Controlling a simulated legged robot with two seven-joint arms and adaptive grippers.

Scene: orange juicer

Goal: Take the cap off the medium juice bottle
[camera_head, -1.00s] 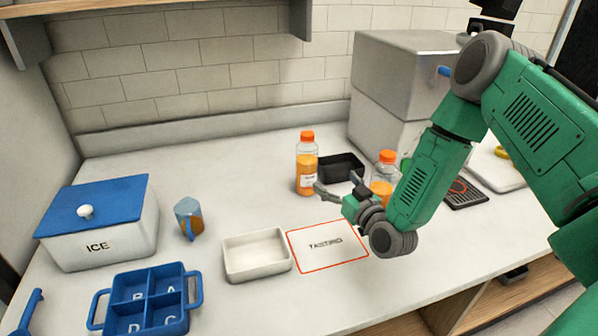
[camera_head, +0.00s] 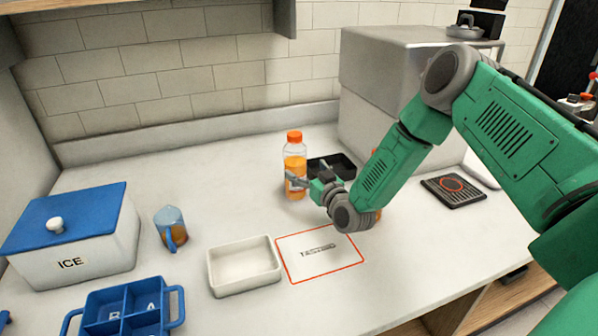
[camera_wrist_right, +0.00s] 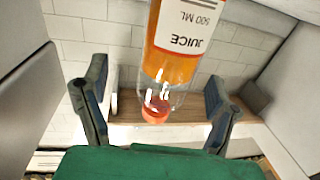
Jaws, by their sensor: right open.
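A clear juice bottle (camera_head: 294,166) with orange juice, a white label and an orange cap (camera_head: 294,137) stands upright on the counter. My right gripper (camera_head: 299,182) is open at the bottle's lower body in the head view. In the right wrist view, the bottle (camera_wrist_right: 178,55) appears upside down, its label reading JUICE 500 ML, with its orange cap (camera_wrist_right: 155,113) on. The open fingers of my right gripper (camera_wrist_right: 155,95) stand apart on either side of it. A second bottle is mostly hidden behind my right arm. My left gripper is out of view.
A black tray (camera_head: 343,164) sits close behind the right gripper. A white tray (camera_head: 244,288) and a red-outlined mat (camera_head: 300,265) lie in front. A pitcher (camera_head: 171,229), an ice box (camera_head: 110,240) and a blue divided caddy (camera_head: 125,307) are left. A steel machine (camera_head: 385,75) stands behind.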

